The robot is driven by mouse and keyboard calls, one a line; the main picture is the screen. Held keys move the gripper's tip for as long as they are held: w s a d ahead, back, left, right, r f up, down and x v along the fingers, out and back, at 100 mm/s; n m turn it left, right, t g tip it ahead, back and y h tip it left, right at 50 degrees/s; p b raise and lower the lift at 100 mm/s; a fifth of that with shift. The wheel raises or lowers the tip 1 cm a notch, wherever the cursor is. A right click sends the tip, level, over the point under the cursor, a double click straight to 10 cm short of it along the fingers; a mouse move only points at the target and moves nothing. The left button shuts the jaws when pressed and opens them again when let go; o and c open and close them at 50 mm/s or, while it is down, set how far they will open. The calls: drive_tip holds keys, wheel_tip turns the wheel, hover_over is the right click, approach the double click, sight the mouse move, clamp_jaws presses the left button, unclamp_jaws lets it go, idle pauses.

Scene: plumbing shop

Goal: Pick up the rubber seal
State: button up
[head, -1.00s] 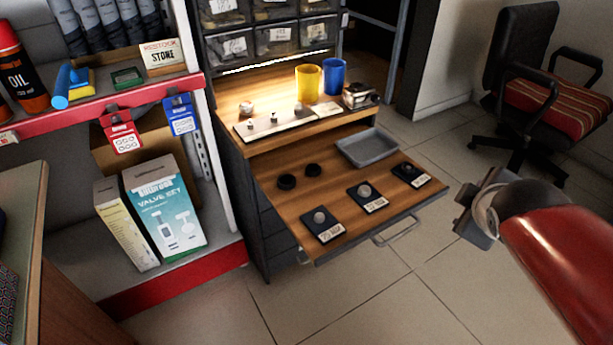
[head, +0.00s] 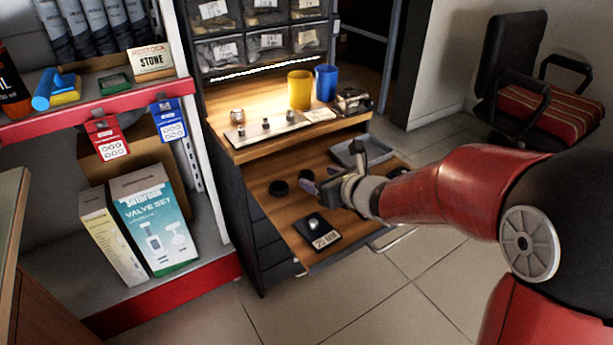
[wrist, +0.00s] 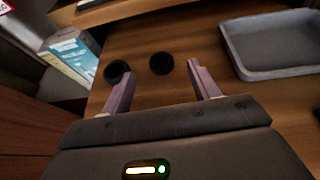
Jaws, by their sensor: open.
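Two black round rings, either of which could be the rubber seal, lie on the pulled-out wooden drawer board. The left ring (head: 278,187) and the right ring (head: 306,175) show just left of my gripper (head: 335,171) in the head view. In the wrist view, the right ring (wrist: 161,63) lies ahead between the open fingers of my gripper (wrist: 160,76). The left ring (wrist: 117,71) is beside the left fingertip and partly covered by it. My gripper is open, with nothing between its fingers.
A grey tray (wrist: 262,62) lies to the right of the rings. A dark labelled pad (head: 317,232) with a round piece sits at the board's front. Above are a yellow cup (head: 299,90) and a blue cup (head: 326,82). A shelf with a valve set box (head: 152,222) stands left.

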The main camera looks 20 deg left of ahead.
sight(303, 173)
drive_tip(key=x, duration=0.4)
drive_tip(key=shift+w+a+f+p, duration=0.1)
drive_tip(key=shift+a+f+p, duration=0.05)
drive_tip(key=shift+f+p, duration=0.15)
drive_tip(key=c, duration=1)
drive_tip(key=shift+c, duration=0.3)
